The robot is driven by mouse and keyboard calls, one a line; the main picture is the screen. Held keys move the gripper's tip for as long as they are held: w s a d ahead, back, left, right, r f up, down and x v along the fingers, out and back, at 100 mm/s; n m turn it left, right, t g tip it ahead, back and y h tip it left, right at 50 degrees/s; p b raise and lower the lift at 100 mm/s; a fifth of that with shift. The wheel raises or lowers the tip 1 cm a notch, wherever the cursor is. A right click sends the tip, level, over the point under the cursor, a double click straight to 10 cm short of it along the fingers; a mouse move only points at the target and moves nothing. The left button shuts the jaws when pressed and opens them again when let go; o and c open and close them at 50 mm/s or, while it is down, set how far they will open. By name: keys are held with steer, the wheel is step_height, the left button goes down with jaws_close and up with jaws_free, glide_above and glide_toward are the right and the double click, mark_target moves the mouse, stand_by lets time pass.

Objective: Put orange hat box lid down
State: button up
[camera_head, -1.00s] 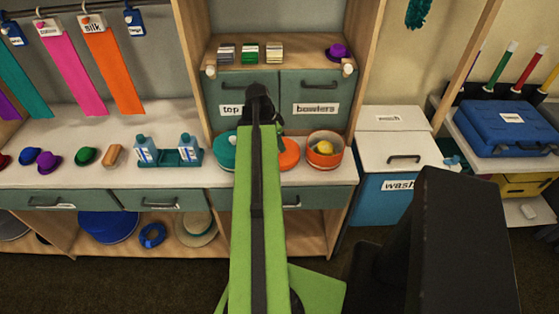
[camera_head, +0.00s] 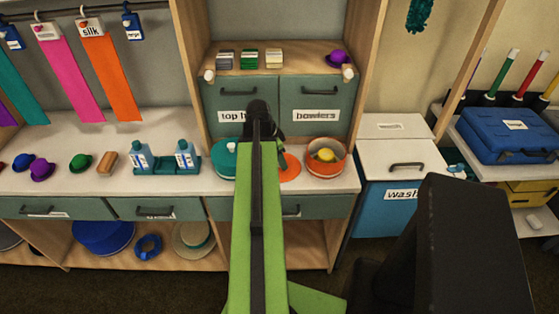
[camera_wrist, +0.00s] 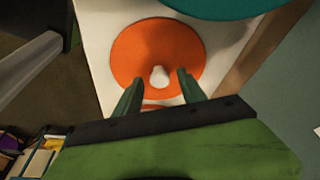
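The orange hat box lid (camera_head: 290,169) lies flat on the white counter, left of the open orange hat box (camera_head: 325,168). In the wrist view the round lid (camera_wrist: 133,50) shows its white knob (camera_wrist: 159,76). My gripper (camera_wrist: 159,78) is above the lid, with its two fingers apart on either side of the knob. Gaps show between the knob and both fingers. In the head view my arm hides part of the lid, and the fingers cannot be made out there.
A teal round box (camera_head: 225,160) is close on the lid's left. Drawers labelled "bowlers" (camera_head: 316,105) and "top h…" (camera_head: 238,105) stand behind. Blue bottles (camera_head: 139,157) are further left. A white-lidded wash bin (camera_head: 400,165) stands right of the wooden upright.

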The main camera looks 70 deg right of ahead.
steer(key=p+v, duration=1.1)
steer(key=v, duration=0.1)
steer(key=shift+r+p, duration=0.15)
steer(key=shift+p, duration=0.25)
steer(key=w+a+n, duration=0.1)
steer(key=w+a, duration=0.1)
steer(key=w, duration=0.2)
steer(key=w+a+n, duration=0.2)
steer(key=w+a, duration=0.1)
steer(key=w, duration=0.1)
steer(key=w+a+n, duration=0.2)
steer(key=w, duration=0.2)
steer(key=shift+a+t, duration=0.2)
steer(key=shift+t, duration=0.2)
steer(key=w+a+n+t, duration=0.1)
steer(key=w+a+n, duration=0.7)
steer(key=w+a, duration=0.55)
steer(key=w+a+n, duration=0.2)
steer(key=a+n, duration=0.2)
steer(key=a, duration=0.7)
steer(key=w+a+n+y, duration=0.1)
steer(key=a+n, duration=0.4)
steer(key=a, duration=0.7)
steer(key=w+a+f+n+y, duration=0.1)
steer(key=w+a+n, duration=0.2)
steer(key=a, duration=0.8)
steer(key=shift+w+a+n+t, duration=0.3)
steer(key=shift+w+n, duration=0.1)
steer(key=shift+n, duration=0.7)
